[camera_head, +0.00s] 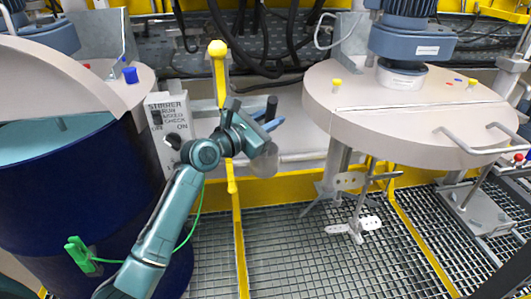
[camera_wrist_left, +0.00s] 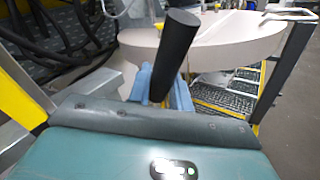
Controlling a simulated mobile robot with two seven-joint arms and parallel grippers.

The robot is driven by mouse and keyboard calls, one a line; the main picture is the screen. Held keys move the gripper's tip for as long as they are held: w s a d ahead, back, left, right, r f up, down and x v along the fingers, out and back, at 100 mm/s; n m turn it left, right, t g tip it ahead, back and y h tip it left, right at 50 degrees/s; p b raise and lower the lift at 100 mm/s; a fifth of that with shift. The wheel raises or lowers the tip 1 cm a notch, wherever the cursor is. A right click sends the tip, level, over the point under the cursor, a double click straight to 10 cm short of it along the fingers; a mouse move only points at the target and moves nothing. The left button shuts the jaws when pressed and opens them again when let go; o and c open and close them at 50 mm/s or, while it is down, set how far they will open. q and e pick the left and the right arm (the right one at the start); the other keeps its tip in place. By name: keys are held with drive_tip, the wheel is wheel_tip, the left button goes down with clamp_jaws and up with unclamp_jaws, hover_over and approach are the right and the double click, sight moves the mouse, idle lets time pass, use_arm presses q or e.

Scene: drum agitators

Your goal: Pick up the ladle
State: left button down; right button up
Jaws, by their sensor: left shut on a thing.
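My left gripper (camera_head: 268,122) reaches in from the left and is in the middle of the head view, between the blue drum and the round lid on the right. Its blue fingers (camera_wrist_left: 146,84) are shut on a black, rod-like handle (camera_head: 271,106), which I take to be the ladle's. In the left wrist view the black handle (camera_wrist_left: 175,52) stands tilted up between the fingers. My right gripper is not in view.
A dark blue drum (camera_head: 75,205) with a half-open lid stands at left, with a green clamp (camera_head: 80,254) on it. A control box (camera_head: 170,125) is beside it. A round lid (camera_head: 400,125) with an agitator (camera_head: 352,226) is right.

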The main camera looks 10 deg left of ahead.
use_arm(q)
drive_tip(key=shift+r, duration=0.1)
wheel_tip(320, 180, up, 9)
drive_tip(key=shift+r+p, duration=0.15)
drive_tip(key=shift+p, duration=0.5)
wheel_tip(320, 180, up, 11)
drive_tip(key=p, duration=0.3)
